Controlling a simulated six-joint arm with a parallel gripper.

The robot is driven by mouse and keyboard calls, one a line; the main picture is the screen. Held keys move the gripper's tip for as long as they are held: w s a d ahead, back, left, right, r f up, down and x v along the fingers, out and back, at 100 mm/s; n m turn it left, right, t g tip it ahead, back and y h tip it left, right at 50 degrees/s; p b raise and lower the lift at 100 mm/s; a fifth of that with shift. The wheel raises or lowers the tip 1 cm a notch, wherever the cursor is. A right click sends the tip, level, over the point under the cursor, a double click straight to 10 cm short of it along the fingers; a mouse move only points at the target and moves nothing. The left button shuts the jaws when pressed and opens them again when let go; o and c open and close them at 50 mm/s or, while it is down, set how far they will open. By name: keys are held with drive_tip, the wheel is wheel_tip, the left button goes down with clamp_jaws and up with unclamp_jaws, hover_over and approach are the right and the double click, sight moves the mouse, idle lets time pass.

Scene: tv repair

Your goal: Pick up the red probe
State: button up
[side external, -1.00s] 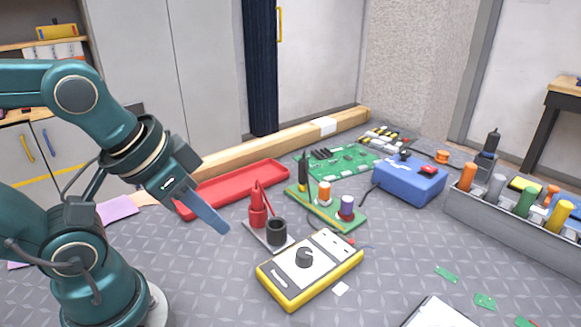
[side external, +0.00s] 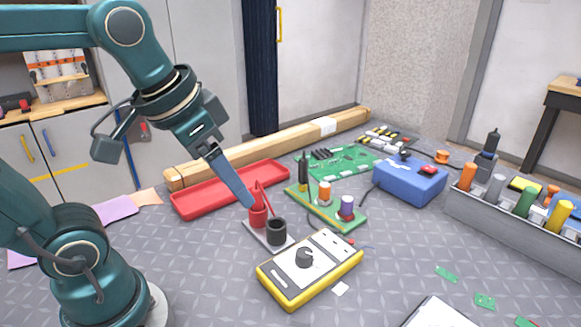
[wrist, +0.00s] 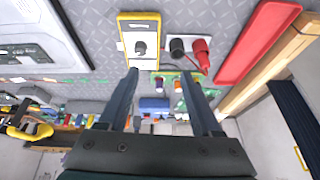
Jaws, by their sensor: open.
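The red probe (side external: 259,216) stands upright on a small grey holder (side external: 254,235), beside a black cup (side external: 276,231). Its narrow upper part is partly behind my gripper in the side view. It also shows in the wrist view (wrist: 201,52), to the right of the black cup (wrist: 177,46) and beyond the right finger. My gripper (side external: 249,203) points down and right, its tip by the probe's upper part. In the wrist view the two fingers (wrist: 160,76) are apart with nothing held between them. I cannot tell whether a finger touches the probe.
A yellow multimeter (side external: 310,268) lies in front of the holder. A red tray (side external: 190,207) lies behind it to the left. A green circuit board (side external: 345,215) with parts stands close on the right. A blue box (side external: 410,182) and a grey bin (side external: 500,222) are farther right.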

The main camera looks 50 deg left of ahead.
sight(256, 189)
drive_tip(key=w+a+f+n+g, duration=0.1)
drive_tip(key=w+a+f+g, duration=0.15)
drive_tip(key=w+a, duration=0.55)
drive_tip(key=w+a+f, duration=0.1)
drive_tip(key=w+a+f+n+g, duration=0.1)
drive_tip(key=f, duration=0.1)
drive_tip(key=w+a+f+g, duration=0.1)
drive_tip(key=f, duration=0.1)
drive_tip(key=shift+a+f+n+g, duration=0.25)
drive_tip(key=shift+a+n, duration=0.05)
drive_tip(key=shift+f, duration=2.55)
clamp_jaws()
